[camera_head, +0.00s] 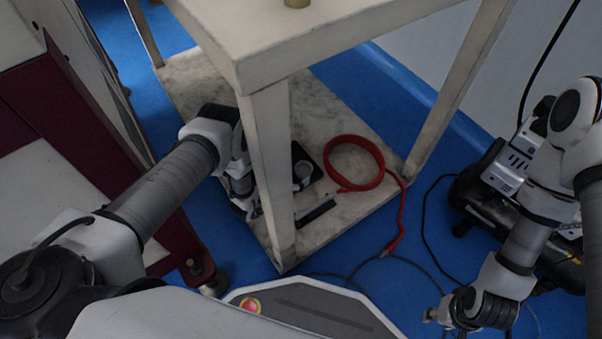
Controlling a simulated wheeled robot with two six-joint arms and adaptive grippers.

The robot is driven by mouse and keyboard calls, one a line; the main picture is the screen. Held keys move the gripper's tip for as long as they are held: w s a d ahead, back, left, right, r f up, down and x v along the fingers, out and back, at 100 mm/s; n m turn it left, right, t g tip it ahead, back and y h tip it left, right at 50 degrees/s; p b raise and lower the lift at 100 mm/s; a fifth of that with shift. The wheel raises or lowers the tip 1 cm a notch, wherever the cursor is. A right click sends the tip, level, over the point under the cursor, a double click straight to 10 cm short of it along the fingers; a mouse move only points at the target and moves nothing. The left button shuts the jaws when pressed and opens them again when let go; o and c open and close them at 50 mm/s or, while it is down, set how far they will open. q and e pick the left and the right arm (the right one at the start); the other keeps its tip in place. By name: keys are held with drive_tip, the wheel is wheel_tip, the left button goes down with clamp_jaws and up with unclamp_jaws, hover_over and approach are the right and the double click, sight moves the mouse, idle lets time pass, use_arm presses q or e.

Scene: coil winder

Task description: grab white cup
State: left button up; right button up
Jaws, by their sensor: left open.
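My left gripper (272,198) reaches in at the lower shelf, partly hidden behind the front leg. It is open, close to the left of the cup, and I cannot tell whether it touches it. My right gripper (432,316) hangs low at the bottom right, far from the cup; its fingers are too small to read.
The table's front leg (268,165) stands between my view and my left gripper. A red coiled hose (354,140) and a dark flat object (316,211) lie right of the cup. A dark red cabinet (75,120) is left; a black machine (480,195) is right.

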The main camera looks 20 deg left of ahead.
sight(308, 165)
use_arm(q)
drive_tip(key=b+x, duration=0.1)
drive_tip(key=x, duration=0.2)
drive_tip(key=shift+d+f+b, duration=0.15)
drive_tip(key=shift+f+b, duration=0.2)
drive_tip(key=shift+w, duration=0.2)
drive_tip(key=shift+r, duration=0.2)
use_arm(e)
wheel_tip(308, 165, down, 2)
drive_tip(key=shift+f, duration=0.25)
use_arm(q)
drive_tip(key=c, duration=1)
